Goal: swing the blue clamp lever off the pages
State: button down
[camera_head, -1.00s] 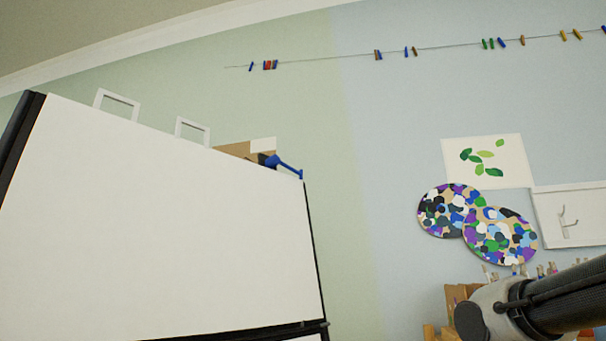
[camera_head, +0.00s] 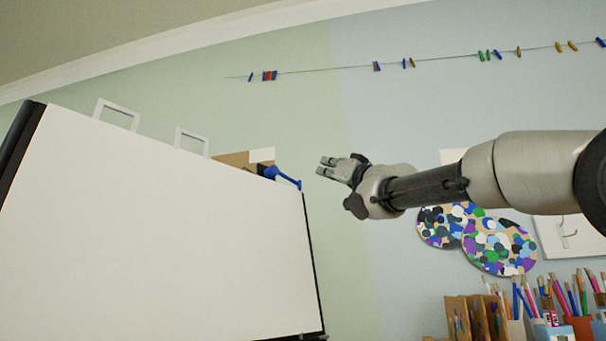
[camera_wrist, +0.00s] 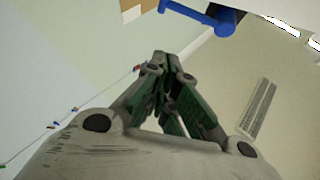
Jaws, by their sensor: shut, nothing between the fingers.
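The blue clamp lever (camera_head: 284,177) sticks out at the top right corner of the large white pages (camera_head: 170,230), its free end pointing down and right in the head view. In the wrist view the blue lever (camera_wrist: 195,14) lies across the top of the picture, beyond my fingertips. My gripper (camera_head: 324,166) is to the right of the lever in the head view, apart from it. It is shut and empty, its fingers pointing left; it also shows in the wrist view (camera_wrist: 158,65). The lever's pivot is partly hidden behind the pages' top edge.
Paint palettes (camera_head: 497,246) hang on the wall. Cups of pencils and brushes (camera_head: 577,328) stand at lower right. The space between gripper and pages looks clear.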

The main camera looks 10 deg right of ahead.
jog(key=shift+s+r, duration=0.1)
jog(key=shift+r, duration=0.05)
jog(key=x, duration=1)
jog(key=f, duration=0.2)
jog(key=a+f, duration=0.1)
jog(key=shift+f, duration=0.4)
jog(key=shift+f+m, duration=0.1)
jog(key=shift+m, duration=0.3)
